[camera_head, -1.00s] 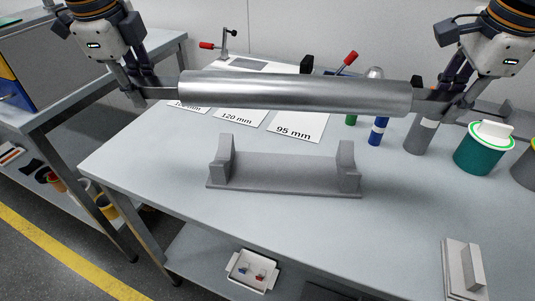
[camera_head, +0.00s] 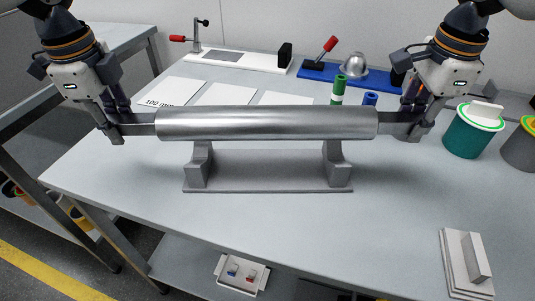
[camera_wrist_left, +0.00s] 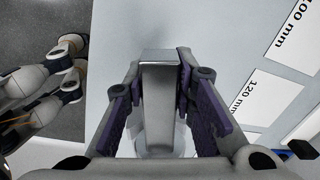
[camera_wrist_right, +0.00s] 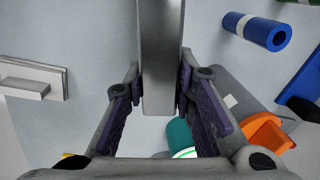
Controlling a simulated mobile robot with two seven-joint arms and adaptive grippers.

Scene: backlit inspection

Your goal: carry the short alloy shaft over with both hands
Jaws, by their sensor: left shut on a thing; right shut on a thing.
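The short alloy shaft (camera_head: 266,123) is a thick silver cylinder with narrow flat ends, held level across the head view. My left gripper (camera_head: 128,125) is shut on its left end, and that end shows between the purple pads in the left wrist view (camera_wrist_left: 160,95). My right gripper (camera_head: 408,123) is shut on its right end, also seen in the right wrist view (camera_wrist_right: 160,60).
White length cards (camera_head: 172,93) lie behind the shaft. A red-handled clamp fixture (camera_head: 238,58) and a blue fixture (camera_head: 350,76) stand at the back. A green pot (camera_head: 470,135) is beside my right gripper. A grey stepped block (camera_head: 466,262) sits front right.

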